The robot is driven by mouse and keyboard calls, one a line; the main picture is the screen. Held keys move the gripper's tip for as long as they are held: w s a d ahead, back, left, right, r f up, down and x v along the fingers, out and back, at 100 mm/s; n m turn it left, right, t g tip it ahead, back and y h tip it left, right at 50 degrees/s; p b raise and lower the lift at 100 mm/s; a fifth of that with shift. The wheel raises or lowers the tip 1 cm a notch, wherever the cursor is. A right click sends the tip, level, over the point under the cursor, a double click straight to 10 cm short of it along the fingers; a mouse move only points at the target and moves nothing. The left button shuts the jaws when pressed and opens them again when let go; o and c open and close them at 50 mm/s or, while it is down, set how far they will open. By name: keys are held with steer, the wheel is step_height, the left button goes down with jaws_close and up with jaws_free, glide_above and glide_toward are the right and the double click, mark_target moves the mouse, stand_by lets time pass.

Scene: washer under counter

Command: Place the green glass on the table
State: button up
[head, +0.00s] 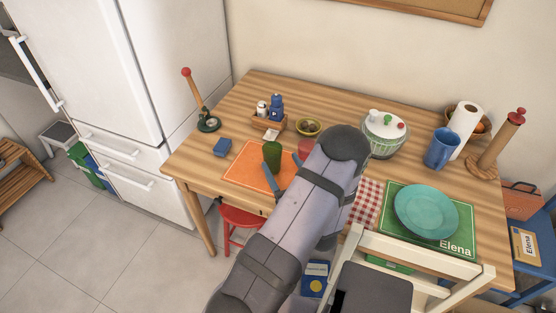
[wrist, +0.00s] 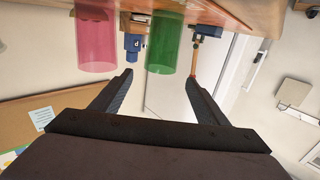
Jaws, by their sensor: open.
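The green glass (head: 272,154) stands upright on the orange placemat (head: 245,172) on the wooden table (head: 225,110). My gripper (head: 281,161) is open and low over the placemat, close to the glass. In the wrist view, which is upside down, the green glass (wrist: 174,42) appears between the directions of my two open fingertips (wrist: 160,76), just ahead of them. I cannot tell whether either finger touches it. A pink-red glass (wrist: 96,35) stands beside it; in the head view my arm partly hides this red glass (head: 305,147).
Behind stand a wooden caddy with shakers (head: 272,125), an olive bowl (head: 308,127) and a blue sponge (head: 222,147). A white chair (head: 420,252) stands in front.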

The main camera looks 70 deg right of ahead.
steer(key=shift+s+a, duration=0.45)
steer(key=shift+a, duration=0.1)
